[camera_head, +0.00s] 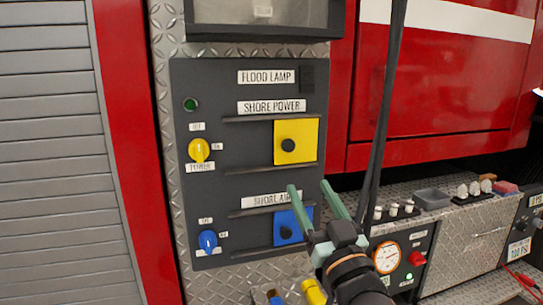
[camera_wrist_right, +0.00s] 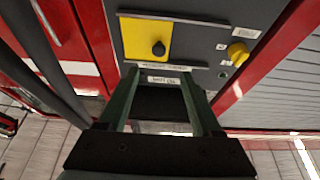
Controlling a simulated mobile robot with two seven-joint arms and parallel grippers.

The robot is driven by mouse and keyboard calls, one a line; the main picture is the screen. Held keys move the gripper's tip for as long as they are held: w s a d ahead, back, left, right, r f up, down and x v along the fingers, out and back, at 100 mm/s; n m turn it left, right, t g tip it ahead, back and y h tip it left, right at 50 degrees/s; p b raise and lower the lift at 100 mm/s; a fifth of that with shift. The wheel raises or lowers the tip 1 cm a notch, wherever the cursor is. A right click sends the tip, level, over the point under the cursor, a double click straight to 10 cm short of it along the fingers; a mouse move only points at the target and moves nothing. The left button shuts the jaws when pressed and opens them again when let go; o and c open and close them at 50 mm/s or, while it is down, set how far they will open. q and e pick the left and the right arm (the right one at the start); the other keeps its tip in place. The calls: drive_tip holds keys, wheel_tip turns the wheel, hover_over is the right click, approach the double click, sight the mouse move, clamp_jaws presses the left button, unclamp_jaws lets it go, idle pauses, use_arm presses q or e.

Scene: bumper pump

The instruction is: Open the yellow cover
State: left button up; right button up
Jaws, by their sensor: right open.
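The yellow cover (camera_head: 305,130) is a square plate with a black knob (camera_head: 288,145). It sits between two horizontal rails under the "SHORE POWER" label, toward the right of the dark panel (camera_head: 215,110). It also shows in the right wrist view (camera_wrist_right: 132,38), with its knob (camera_wrist_right: 158,48). My right gripper (camera_head: 310,188) is open and empty. In the head view its two green fingers point up, below the yellow cover and in front of the blue cover (camera_head: 284,228), which they partly hide. In the wrist view the fingers (camera_wrist_right: 160,72) appear apart from the knob. My left gripper is out of view.
A yellow dial (camera_head: 199,150) and a blue dial (camera_head: 208,241) are on the panel's left. Dark vertical hoses or straps (camera_head: 381,120) hang right of the panel. A gauge (camera_head: 387,257) and a ledge with a grey tray (camera_head: 432,198) are at the lower right.

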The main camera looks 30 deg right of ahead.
sight(289, 148)
drive_tip(key=p+x, duration=0.1)
drive_tip(key=x, duration=0.9)
drive_tip(key=shift+w+d+r, duration=0.2)
drive_tip(key=shift+w+r, duration=0.05)
drive_tip(key=shift+r, duration=0.05)
drive_tip(key=shift+x, duration=0.85)
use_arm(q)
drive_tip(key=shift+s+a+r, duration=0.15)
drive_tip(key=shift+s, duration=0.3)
use_arm(e)
drive_tip(key=shift+f, duration=0.1)
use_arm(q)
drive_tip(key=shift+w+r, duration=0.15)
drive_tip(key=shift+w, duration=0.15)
use_arm(e)
clamp_jaws()
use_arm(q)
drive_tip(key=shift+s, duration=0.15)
